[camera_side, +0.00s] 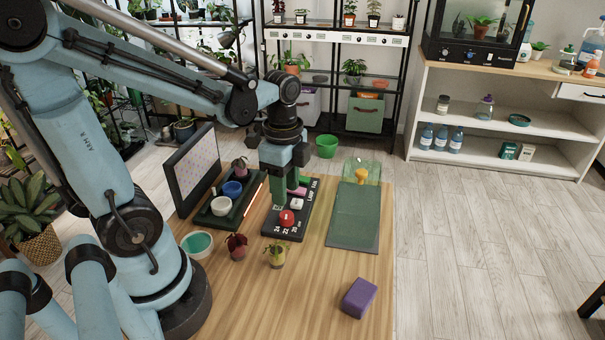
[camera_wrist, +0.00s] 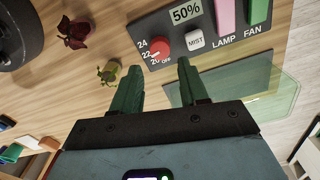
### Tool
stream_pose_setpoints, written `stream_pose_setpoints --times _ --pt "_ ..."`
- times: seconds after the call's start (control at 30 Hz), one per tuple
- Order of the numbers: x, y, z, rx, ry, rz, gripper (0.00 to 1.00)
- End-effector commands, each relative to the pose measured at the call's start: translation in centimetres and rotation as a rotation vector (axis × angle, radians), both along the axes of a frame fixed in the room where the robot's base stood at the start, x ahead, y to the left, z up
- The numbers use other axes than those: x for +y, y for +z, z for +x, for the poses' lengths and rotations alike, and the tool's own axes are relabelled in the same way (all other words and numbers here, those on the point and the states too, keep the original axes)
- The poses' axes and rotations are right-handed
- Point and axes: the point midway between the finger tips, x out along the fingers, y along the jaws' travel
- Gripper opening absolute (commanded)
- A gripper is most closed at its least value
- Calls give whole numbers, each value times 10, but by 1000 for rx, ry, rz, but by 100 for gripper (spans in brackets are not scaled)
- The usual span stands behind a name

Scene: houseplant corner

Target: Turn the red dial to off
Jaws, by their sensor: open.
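The red dial (camera_side: 287,219) sits on the near end of a dark control panel (camera_side: 270,228) on the wooden table. In the wrist view the dial (camera_wrist: 160,43) has the marks 24, 22, 20 and OFF around its left and lower side. I cannot tell which mark it points at. My gripper (camera_side: 290,196) is above the panel, just behind the dial in the side view. In the wrist view its green fingers (camera_wrist: 159,66) are apart with nothing between them, and the dial shows beyond their tips. Fingers and dial look apart.
The panel also carries a white MIST button (camera_wrist: 195,38), a pink LAMP switch (camera_wrist: 225,15), a green FAN switch (camera_wrist: 257,12) and a 50% display (camera_wrist: 186,12). Small plants (camera_side: 276,255) stand close by. A green mat (camera_side: 352,220) lies right; a purple block (camera_side: 359,298) is nearer.

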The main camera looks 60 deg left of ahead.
Motion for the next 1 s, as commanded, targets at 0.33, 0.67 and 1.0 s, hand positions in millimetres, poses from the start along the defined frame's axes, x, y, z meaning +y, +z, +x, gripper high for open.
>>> stream_pose_setpoints --times 0.33,0.67,1.0 --pt "0 -41 0 -1 0 1 44" --pt "0 -63 0 -1 1 1 44" --pt "0 -65 0 -1 1 1 44"
